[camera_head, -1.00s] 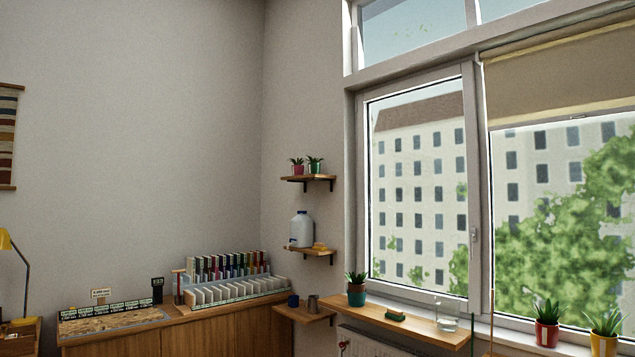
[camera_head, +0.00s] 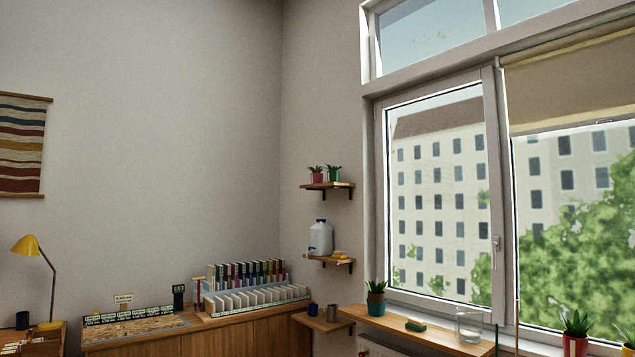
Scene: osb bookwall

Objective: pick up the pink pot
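A small pinkish-red pot (camera_head: 317,178) with a green plant stands on the upper wall shelf (camera_head: 327,186) in the corner, left of a green pot (camera_head: 334,176). Another red-pink pot (camera_head: 575,346) with a spiky plant stands on the windowsill at the lower right, partly cut off by the picture's bottom edge. From the colour I cannot tell for sure which of the two is the pink pot. Neither of my grippers is in view.
Below the upper shelf, a lower shelf (camera_head: 329,259) holds a white jug (camera_head: 321,238). A wooden cabinet (camera_head: 240,340) with books stands along the wall.

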